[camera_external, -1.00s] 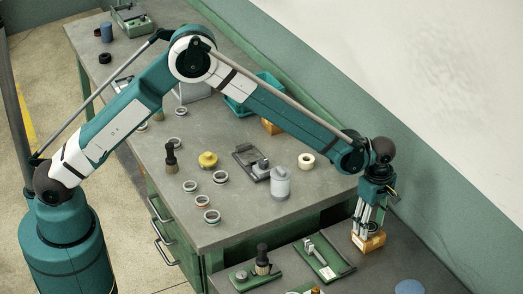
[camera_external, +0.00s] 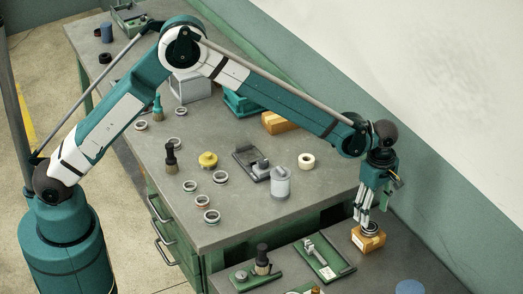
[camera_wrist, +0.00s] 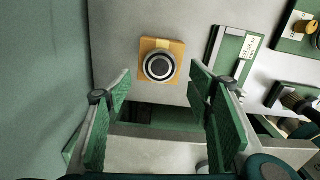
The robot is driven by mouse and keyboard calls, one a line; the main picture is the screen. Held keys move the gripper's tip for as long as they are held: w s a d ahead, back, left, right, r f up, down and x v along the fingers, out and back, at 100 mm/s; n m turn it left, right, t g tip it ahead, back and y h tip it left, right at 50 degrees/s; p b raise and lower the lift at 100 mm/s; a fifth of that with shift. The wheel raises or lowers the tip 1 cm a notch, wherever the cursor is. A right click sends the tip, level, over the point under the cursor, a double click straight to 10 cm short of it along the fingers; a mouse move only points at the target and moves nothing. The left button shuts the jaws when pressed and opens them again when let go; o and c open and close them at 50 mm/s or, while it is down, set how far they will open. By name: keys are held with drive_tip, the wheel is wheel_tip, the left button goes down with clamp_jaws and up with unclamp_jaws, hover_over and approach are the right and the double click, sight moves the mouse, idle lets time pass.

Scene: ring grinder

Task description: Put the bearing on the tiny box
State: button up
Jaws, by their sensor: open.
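The tiny box (camera_external: 368,243) is a small orange-brown carton on the lower grey surface at the right; it also shows in the wrist view (camera_wrist: 147,45). The bearing (camera_external: 370,228), a dark and silver ring, lies flat on top of the box. In the wrist view the bearing (camera_wrist: 159,67) covers much of the box top, towards its near side. My gripper (camera_external: 362,217) is just above the box, pointing down.
Green trays with tools (camera_external: 324,258) lie left of the box, and a blue disc (camera_external: 409,287) lies nearer the front. The raised workbench (camera_external: 240,235) holds several rings and a grey canister (camera_external: 280,184). The wall stands close behind the box.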

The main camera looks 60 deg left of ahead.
sight(370, 226)
wheel_tip(370, 226, up, 6)
drive_tip(key=shift+r, duration=0.2)
idle(0.8)
drive_tip(key=s+a+r+m+t, duration=0.3)
drive_tip(key=s+a+r+m, duration=0.6)
drive_tip(key=s+a+r, duration=1.2)
drive_tip(key=s+a+m+t, duration=0.1)
drive_tip(key=s+a+m, duration=0.2)
drive_tip(key=s, duration=0.6)
drive_tip(key=s+a+f+m+t, duration=0.1)
drive_tip(key=s+a+m, duration=0.2)
drive_tip(key=s+a, duration=0.5)
drive_tip(key=s+a+m+t, duration=0.2)
drive_tip(key=s+a+m, duration=0.2)
drive_tip(key=s, duration=0.6)
drive_tip(key=shift+a+f, duration=0.35)
drive_tip(key=shift+a, duration=0.6)
drive_tip(key=shift+s, duration=0.1)
